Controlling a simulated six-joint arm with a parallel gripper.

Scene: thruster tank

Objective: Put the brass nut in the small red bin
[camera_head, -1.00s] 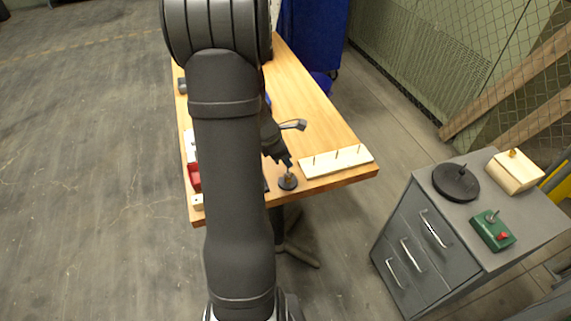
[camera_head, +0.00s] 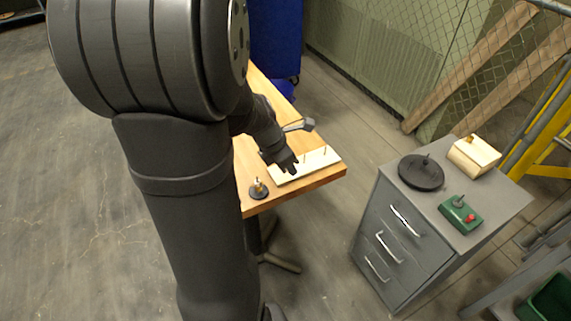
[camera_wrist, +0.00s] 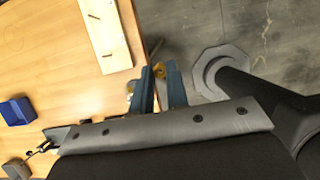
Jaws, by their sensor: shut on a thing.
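My gripper (camera_wrist: 160,84) is shut on the brass nut (camera_wrist: 159,70), which shows as a small gold piece between the two blue-grey fingertips in the wrist view. In the head view my gripper (camera_head: 289,169) is over or just in front of the pale board with pegs (camera_head: 312,162), near the table's front right edge; the nut cannot be made out there. The small red bin is in neither view now; my arm covers the left part of the table in the head view.
A black round base with a brass piece (camera_head: 259,188) stands near the table's front edge. A blue bin (camera_wrist: 17,110) shows in the wrist view. A grey drawer cabinet (camera_head: 410,235) at the right bears a black disc (camera_head: 421,172), a green box (camera_head: 461,214) and a wooden block (camera_head: 474,156).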

